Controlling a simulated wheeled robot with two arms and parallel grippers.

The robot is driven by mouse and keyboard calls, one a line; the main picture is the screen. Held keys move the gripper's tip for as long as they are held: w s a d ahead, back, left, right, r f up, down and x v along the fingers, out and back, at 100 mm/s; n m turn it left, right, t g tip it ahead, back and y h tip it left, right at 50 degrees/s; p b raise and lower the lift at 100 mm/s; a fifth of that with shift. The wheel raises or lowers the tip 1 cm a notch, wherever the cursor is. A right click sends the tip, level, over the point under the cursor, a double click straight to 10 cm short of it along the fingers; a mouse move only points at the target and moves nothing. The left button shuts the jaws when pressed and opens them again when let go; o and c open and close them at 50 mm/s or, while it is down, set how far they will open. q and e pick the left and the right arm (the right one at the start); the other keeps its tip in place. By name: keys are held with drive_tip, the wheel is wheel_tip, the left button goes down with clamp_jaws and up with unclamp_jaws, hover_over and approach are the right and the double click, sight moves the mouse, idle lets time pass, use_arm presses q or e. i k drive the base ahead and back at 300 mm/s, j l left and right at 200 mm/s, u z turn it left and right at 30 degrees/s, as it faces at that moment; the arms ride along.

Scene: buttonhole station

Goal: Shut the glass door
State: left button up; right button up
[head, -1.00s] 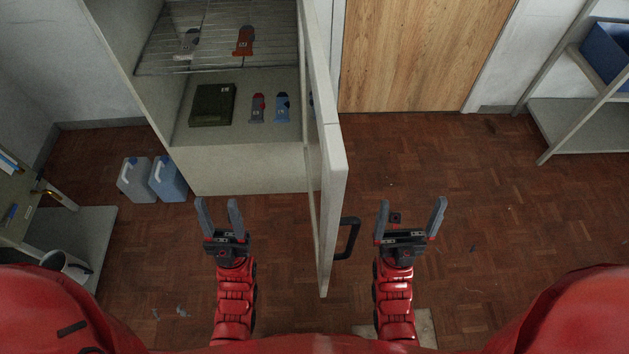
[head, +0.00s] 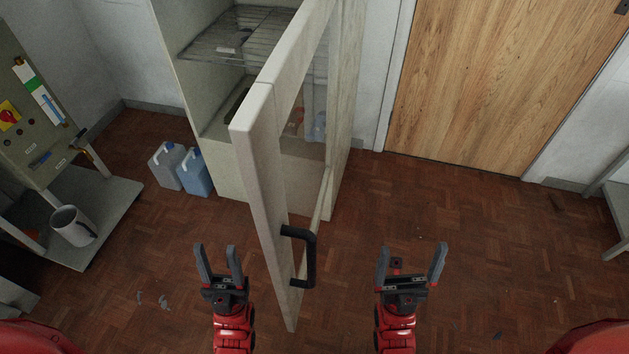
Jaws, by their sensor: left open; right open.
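The glass door (head: 262,160) of the pale cabinet (head: 180,70) stands wide open, swung out toward me, with its frame edge facing me. Its glass pane (head: 303,125) shows the cabinet's inside through it. A black handle (head: 311,258) sticks out from the door's right side. My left gripper (head: 218,264) is open and empty, to the left of the door. My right gripper (head: 411,265) is open and empty, to the right of the handle and apart from it.
Two jugs, one grey (head: 167,165) and one blue (head: 195,172), stand on the floor left of the cabinet. A wooden door (head: 505,80) is behind at the right.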

sight(256, 130)
drive_tip(key=k+u, duration=0.1)
drive_tip(key=k, duration=0.8)
